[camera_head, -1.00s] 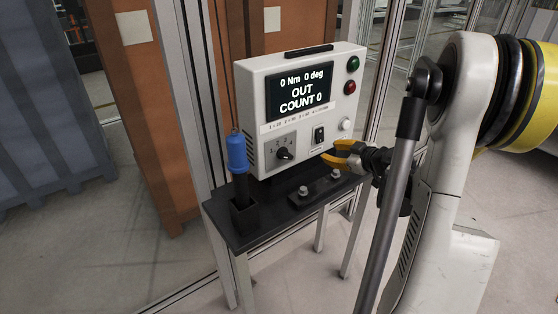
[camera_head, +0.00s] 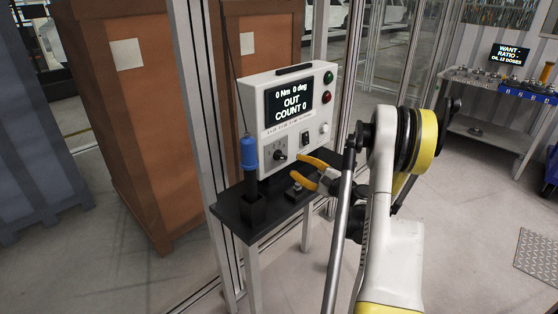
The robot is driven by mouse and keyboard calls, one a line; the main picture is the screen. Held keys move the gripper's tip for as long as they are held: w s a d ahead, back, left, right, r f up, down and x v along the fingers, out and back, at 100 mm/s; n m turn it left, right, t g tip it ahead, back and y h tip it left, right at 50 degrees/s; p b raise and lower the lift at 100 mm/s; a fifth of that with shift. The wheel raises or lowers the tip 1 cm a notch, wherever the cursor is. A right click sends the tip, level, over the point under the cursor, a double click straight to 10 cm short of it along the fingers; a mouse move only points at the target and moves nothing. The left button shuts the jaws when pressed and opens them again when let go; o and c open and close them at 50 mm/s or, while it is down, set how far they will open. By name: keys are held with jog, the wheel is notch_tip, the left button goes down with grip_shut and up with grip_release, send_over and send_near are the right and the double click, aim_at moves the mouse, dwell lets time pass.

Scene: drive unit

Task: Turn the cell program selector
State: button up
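The cell program selector appears to be the black rotary knob (camera_head: 280,155) on the front of the white control box (camera_head: 262,120), low and left of its rocker switch (camera_head: 305,138). The box's screen (camera_head: 289,104) reads "0 Nm 0 deg OUT COUNT 0". My gripper (camera_head: 302,170) has yellow-orange fingers, spread apart and empty. It is in front of the box, just right of the knob in the picture and apart from it. The knob is in plain sight; its exact pointer setting is too small to read.
A blue-handled tool (camera_head: 248,152) stands in a black holder (camera_head: 252,207) left of the knob, close to the box. The box stands on a narrow black shelf (camera_head: 236,213). Brown crates (camera_head: 135,100) are behind at left. A bench (camera_head: 490,135) is at right.

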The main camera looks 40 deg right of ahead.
aim_at(283, 158)
jog(key=w, duration=0.2)
jog(key=w+b, duration=0.1)
jog(key=w, duration=0.5)
jog(key=shift+w+a+b, duration=0.25)
jog(key=shift+a+b, duration=0.1)
jog(key=shift+c, duration=0.4)
grip_shut()
